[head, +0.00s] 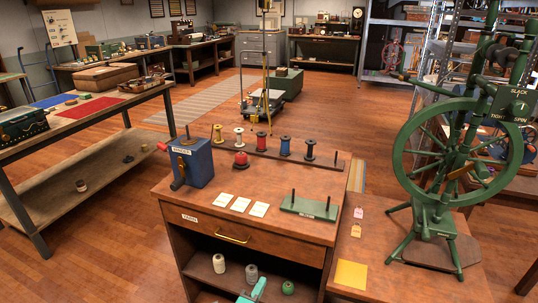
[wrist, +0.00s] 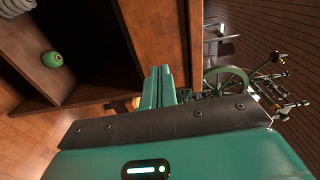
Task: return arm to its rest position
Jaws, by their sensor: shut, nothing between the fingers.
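My gripper (head: 254,288) shows as a teal shape at the bottom edge of the head view, in front of the cabinet's open shelf. In the wrist view its teal fingers (wrist: 159,84) are together with nothing between them. The wooden cabinet (head: 215,272) stands just beyond it. The wrist view is tilted and shows the cabinet's wooden panel (wrist: 165,35) close by the fingers. Most of my arm is out of sight in the head view.
The open shelf holds a cream spool (head: 219,263), a grey spool (head: 251,273) and a green spool (head: 288,287). A drawer handle (head: 232,238) juts out above. The green spinning wheel (head: 436,220) stands at right. Wooden floor (head: 110,222) is clear at left.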

